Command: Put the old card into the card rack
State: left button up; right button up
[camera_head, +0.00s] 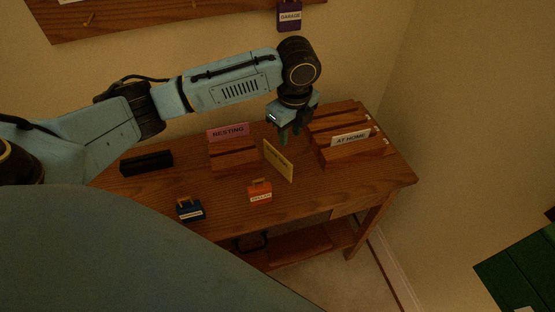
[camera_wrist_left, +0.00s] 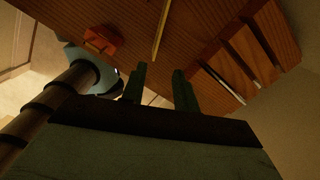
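A yellow card (camera_head: 278,160) with dark lettering I cannot read stands on edge near the middle of the desk. In the left wrist view the yellow card (camera_wrist_left: 161,30) shows as a thin strip just beyond the gap between my fingers. My left gripper (camera_head: 290,134) is above and behind the card, pointing down; its green fingers (camera_wrist_left: 159,76) are apart and nothing is gripped. A slotted wooden rack (camera_head: 233,162) holds a pink "RESTING" card (camera_head: 228,132). Another slotted wooden rack (camera_head: 345,155) at right holds a white "AT HOME" card (camera_head: 350,138). My right gripper is out of view.
An orange tagged block (camera_head: 260,192) and a blue tagged block (camera_head: 190,209) sit near the desk's (camera_head: 315,195) front. A black block (camera_head: 146,163) lies at left. A purple "GARAGE" tag (camera_head: 289,15) hangs on the wall. The desk's front right is clear.

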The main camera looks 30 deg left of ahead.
pick_arm(q)
notch_tip(320, 180, up, 2)
jog(key=a, duration=0.2)
jog(key=b, duration=0.1)
send_near(277, 161)
jog(key=shift+m, duration=0.3)
jog(key=f, duration=0.3)
jog(key=w+f+b, duration=0.1)
jog(key=f, duration=0.1)
jog(key=shift+a+f, duration=0.25)
jog(key=shift+a, duration=0.1)
grip_shut()
